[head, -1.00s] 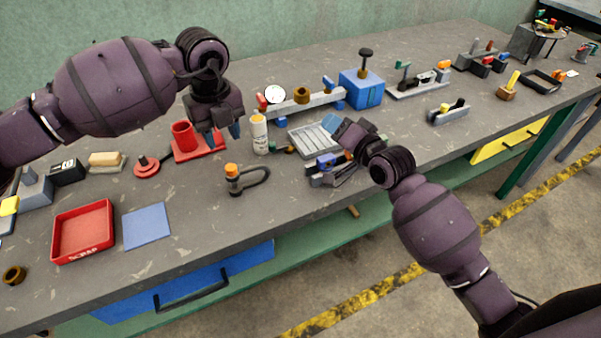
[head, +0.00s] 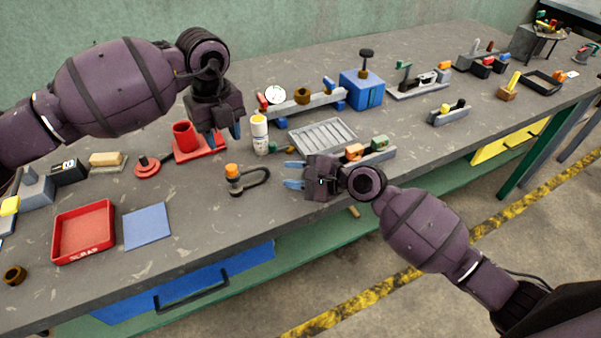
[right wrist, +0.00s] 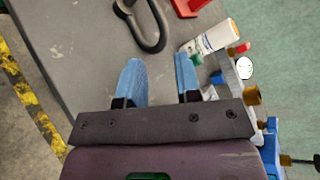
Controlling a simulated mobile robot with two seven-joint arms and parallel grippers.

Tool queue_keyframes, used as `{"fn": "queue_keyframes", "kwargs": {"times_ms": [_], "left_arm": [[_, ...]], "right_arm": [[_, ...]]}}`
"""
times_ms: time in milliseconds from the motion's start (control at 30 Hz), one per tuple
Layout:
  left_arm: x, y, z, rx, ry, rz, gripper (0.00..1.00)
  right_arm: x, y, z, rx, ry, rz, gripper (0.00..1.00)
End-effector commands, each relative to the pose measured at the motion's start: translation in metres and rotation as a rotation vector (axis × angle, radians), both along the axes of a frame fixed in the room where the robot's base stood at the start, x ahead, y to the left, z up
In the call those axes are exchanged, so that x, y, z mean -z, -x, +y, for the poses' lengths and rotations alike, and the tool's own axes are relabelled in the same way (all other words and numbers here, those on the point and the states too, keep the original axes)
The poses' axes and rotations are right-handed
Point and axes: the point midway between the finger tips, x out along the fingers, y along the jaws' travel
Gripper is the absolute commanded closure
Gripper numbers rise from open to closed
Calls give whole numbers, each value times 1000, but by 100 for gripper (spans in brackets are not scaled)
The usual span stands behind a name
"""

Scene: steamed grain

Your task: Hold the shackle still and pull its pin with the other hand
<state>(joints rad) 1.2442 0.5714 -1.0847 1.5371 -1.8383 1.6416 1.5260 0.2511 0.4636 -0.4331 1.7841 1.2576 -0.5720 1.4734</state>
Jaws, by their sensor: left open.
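The dark shackle (head: 262,177) lies on the grey bench, its loop towards the right. At its left end stands the pin with an orange head (head: 231,170). My left gripper (head: 226,136) is open and empty above and behind the pin, pointing down. My right gripper (head: 290,174) is open and empty just right of the loop, its blue fingers pointing left at it. In the right wrist view, the shackle's rounded loop (right wrist: 158,40) shows beyond the parted fingers (right wrist: 160,75); the pin's head is out of that frame. Neither gripper touches the shackle.
A white bottle (head: 259,136) stands behind the shackle, near a slotted grey tray (head: 322,136). A red stand (head: 186,150) is behind left. A blue mat (head: 147,226) and red scrap tray (head: 56,238) lie front left. Bench is clear in front of the shackle.

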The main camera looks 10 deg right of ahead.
Motion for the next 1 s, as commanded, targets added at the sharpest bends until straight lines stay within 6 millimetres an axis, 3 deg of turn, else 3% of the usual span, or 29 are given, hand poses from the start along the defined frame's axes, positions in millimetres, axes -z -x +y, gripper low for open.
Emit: {"fn": "queue_keyframes", "kwargs": {"times_ms": [500, 1000], "left_arm": [[0, 0, 0, 0, 0, 0, 57], [0, 0, 0, 0, 0, 0, 57]], "right_arm": [[17, -44, 61, 0, 0, -4, 69], [22, -51, 72, 0, 1, -4, 69]]}}
